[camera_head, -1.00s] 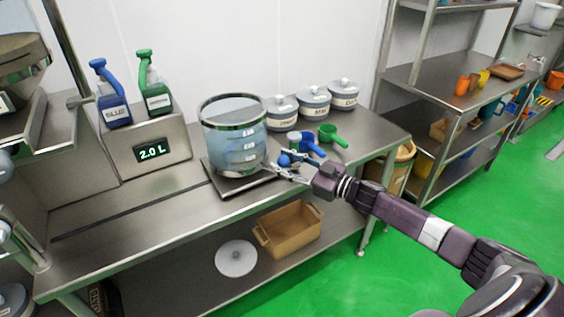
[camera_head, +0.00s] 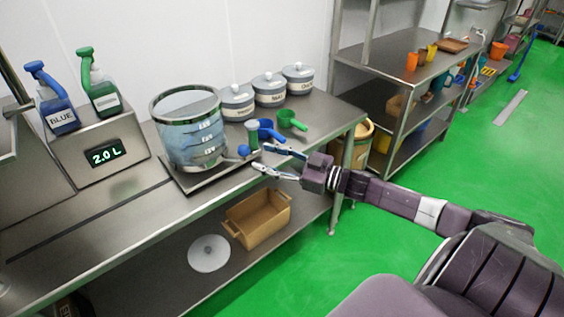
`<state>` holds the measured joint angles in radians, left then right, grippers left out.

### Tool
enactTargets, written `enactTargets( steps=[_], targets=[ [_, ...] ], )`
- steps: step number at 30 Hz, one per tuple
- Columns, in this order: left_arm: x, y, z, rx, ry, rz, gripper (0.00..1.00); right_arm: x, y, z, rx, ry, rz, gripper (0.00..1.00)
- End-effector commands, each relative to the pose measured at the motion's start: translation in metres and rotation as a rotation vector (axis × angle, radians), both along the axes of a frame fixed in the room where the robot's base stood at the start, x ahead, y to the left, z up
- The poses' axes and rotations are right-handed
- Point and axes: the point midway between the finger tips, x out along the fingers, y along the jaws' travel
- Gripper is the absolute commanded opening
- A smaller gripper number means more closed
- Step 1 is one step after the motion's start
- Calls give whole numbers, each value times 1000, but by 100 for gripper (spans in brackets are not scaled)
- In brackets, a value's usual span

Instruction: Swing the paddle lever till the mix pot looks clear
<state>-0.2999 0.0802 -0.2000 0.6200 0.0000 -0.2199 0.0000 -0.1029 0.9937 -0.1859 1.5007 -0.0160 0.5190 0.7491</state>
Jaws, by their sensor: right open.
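The mix pot (camera_head: 188,135) is a clear, wide vessel with a metal rim, standing on a dark square base on the steel bench. Its contents look pale blue and hazy, with small labels on the wall. A round blue knob (camera_head: 243,150), apparently the paddle lever's end, sits at the pot's right side. My right gripper (camera_head: 260,157) is open at the right of the knob, its two fingers spread towards it. I cannot tell whether a finger touches it. My left gripper is not in view.
Blue (camera_head: 269,131) and green (camera_head: 292,121) scoops lie close behind my right gripper. Lidded jars (camera_head: 236,102) stand behind them. Blue (camera_head: 55,108) and green (camera_head: 101,92) bottles stand above a display (camera_head: 106,154) reading 2.0 L. A tan crate (camera_head: 258,222) is on the lower shelf.

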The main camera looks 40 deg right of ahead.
Motion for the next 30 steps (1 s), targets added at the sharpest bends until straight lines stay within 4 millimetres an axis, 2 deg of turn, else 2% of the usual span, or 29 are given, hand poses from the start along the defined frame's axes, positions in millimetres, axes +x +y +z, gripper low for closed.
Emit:
enactTargets(
  steps=[3, 10, 23, 26, 30],
  targets=[
    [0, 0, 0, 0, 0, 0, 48, -15, -8, -2, -3, 5, -1, 44],
    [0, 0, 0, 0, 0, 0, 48, -33, -18, -2, -2, 3, -3, 44],
    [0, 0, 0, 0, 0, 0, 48, -38, -21, 0, -1, 0, -2, 44],
    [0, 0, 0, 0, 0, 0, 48, -39, -21, 0, -1, 0, 0, 35],
    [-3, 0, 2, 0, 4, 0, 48, -47, -17, 0, -4, -3, 25, 34]
  ],
)
